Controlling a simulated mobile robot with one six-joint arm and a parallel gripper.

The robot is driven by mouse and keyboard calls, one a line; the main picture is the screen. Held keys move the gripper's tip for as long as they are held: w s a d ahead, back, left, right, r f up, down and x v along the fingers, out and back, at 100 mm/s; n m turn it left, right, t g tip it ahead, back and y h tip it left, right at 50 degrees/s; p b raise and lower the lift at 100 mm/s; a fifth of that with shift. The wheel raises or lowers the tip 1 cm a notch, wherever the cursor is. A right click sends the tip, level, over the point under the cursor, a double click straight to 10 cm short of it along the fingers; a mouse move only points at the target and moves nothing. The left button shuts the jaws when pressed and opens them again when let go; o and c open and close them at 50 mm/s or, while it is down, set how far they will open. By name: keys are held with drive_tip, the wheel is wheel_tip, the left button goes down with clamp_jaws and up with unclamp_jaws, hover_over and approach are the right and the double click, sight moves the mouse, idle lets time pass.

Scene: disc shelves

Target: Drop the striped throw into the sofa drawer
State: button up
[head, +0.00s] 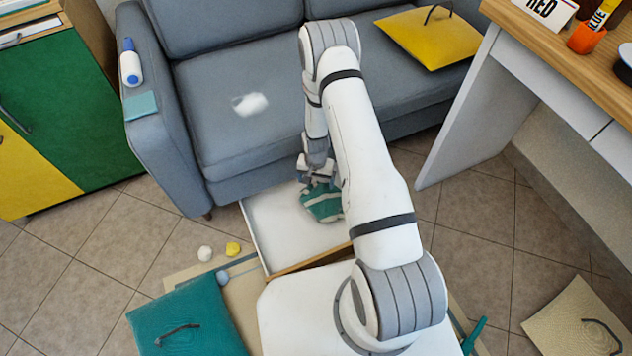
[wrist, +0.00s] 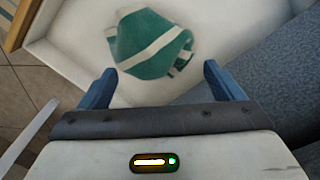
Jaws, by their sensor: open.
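The striped throw (head: 322,203), a green bundle with white stripes, is at the open sofa drawer (head: 284,228). In the wrist view the throw (wrist: 150,45) appears over the drawer's white floor (wrist: 78,65), ahead of the fingertips. My gripper (head: 318,180) is just above the throw in the head view, partly hidden by my arm. In the wrist view my gripper (wrist: 163,75) has its two blue fingers wide apart with nothing between them. The drawer is pulled out from under the grey sofa (head: 235,100). My arm hides its right part.
A yellow cushion (head: 430,37) and a white patch (head: 250,104) are on the sofa. A teal cushion (head: 188,318), a cream cushion (head: 575,318) and small white (head: 205,253) and yellow (head: 233,248) balls lie on the floor. A desk (head: 540,80) stands right.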

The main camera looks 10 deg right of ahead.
wheel_tip(320, 180, up, 5)
drive_tip(key=shift+r+p, duration=0.1)
drive_tip(key=shift+p, duration=0.5)
wheel_tip(320, 180, up, 38)
drive_tip(key=s+n+t+p, duration=0.1)
drive_tip(key=s+n+p, duration=0.1)
drive_tip(key=p, duration=1)
drive_tip(key=s+r+n+p, duration=0.1)
drive_tip(key=s+r+p, duration=0.6)
drive_tip(key=r, duration=0.9)
drive_tip(key=s+r+n+t+p, duration=0.1)
drive_tip(key=s+r+p, duration=0.6)
drive_tip(key=s+r, duration=0.7)
wheel_tip(320, 180, up, 3)
drive_tip(key=shift+d+f+n+t, duration=0.1)
drive_tip(key=shift+d+n+t, duration=0.15)
drive_tip(key=shift+n, duration=0.35)
drive_tip(key=shift+s, duration=0.4)
drive_tip(key=shift+c, duration=0.2)
